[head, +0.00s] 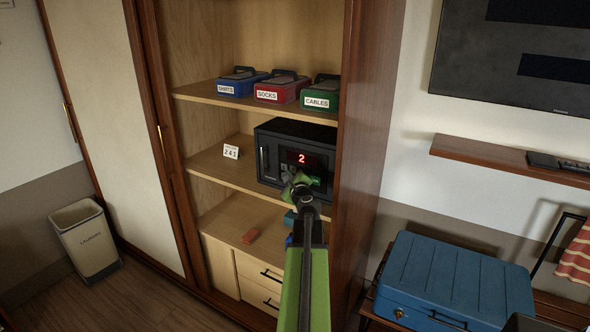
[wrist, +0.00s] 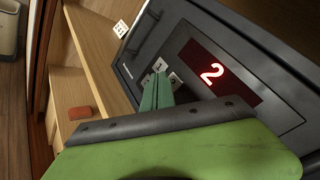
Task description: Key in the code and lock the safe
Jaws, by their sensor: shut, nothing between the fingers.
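The dark safe (head: 268,155) stands on the middle shelf of the open wardrobe, its door shut. Its red display (head: 301,158) reads "2"; the same digit shows in the wrist view (wrist: 211,73). A small white card (head: 231,152) left of the safe reads "2 4 1". My gripper (head: 298,182) is shut and empty in front of the keypad. In the wrist view its green fingers (wrist: 157,92) point at the keys. I cannot tell whether the tips touch a key.
Labelled boxes for shirts (head: 241,84), socks (head: 280,91) and cables (head: 320,98) sit on the shelf above. A reddish block (head: 250,236) lies on the lower shelf. The wardrobe's right side panel (head: 360,130) stands close to the safe. A blue case (head: 445,275) is at right.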

